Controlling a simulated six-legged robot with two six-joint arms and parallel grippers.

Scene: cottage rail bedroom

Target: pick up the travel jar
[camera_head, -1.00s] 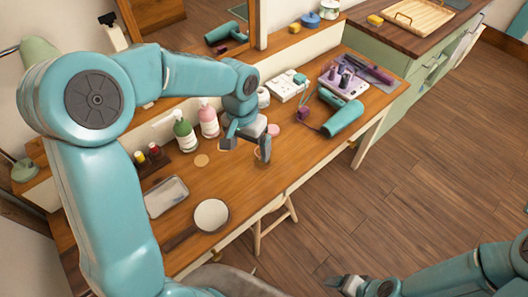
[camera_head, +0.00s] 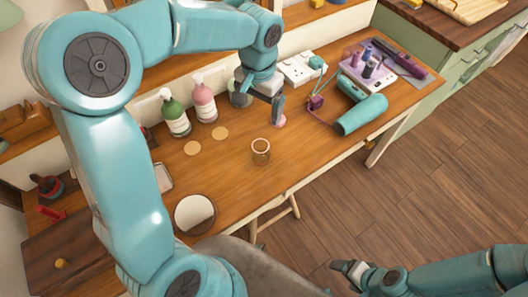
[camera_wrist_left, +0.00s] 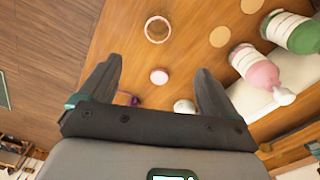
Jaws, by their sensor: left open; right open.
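In the left wrist view this pink jar (camera_wrist_left: 159,77) shows between my fingers. I cannot tell for sure which is the travel jar. My left gripper (camera_head: 261,98) is open and empty, just behind the pink jar, one finger partly overlapping it in the head view. My right gripper (camera_head: 346,268) is open, low over the floor, away from the table.
A green bottle (camera_head: 174,115) and a pink bottle (camera_head: 203,100) stand left of my left gripper. Two flat discs and a round mirror (camera_head: 194,214) lie left of the glass jar.

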